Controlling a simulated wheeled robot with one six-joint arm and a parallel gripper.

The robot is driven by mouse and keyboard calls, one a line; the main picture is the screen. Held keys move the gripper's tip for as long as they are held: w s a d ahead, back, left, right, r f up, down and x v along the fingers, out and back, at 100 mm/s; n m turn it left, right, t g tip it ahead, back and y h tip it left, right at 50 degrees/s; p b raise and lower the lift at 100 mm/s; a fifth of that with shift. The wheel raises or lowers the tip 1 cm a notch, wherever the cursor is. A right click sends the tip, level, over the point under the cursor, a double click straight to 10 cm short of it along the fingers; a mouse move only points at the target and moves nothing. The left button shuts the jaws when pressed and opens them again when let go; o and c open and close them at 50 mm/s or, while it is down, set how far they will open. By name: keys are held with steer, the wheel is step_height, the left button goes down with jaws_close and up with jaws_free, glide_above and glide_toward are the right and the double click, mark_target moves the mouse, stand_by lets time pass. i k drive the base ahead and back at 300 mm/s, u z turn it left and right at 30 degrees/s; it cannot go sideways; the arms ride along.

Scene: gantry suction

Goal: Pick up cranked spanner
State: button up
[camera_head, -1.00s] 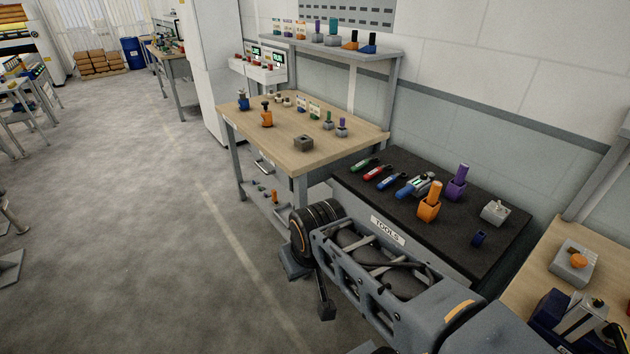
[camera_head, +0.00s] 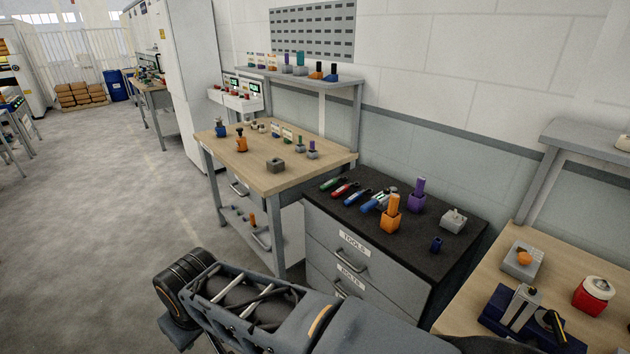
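Several hand tools lie in a row on the black top of the tool cabinet (camera_head: 340,214): a green-handled one (camera_head: 332,184), a red-handled one (camera_head: 345,190) and a blue-handled one (camera_head: 357,197). A blue and grey item (camera_head: 376,202) lies just right of them, partly behind an orange holder. At this size I cannot tell which of these is the cranked spanner. My arm crosses the bottom of the view, in front of the cabinet and apart from the tools. My gripper's fingers cannot be made out beneath the arm's left end, so its opening is unclear.
A wooden workbench (camera_head: 240,165) is to the left, another bench (camera_head: 462,316) to the right. Open floor lies left.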

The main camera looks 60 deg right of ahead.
mark_target(333, 180)
steer(key=z, duration=0.15)
steer(key=i, duration=1.8)
steer(key=z, duration=1.1)
steer(key=i, duration=1)
steer(key=z, duration=1.45)
steer(key=i, duration=0.4)
steer(key=z, duration=0.35)
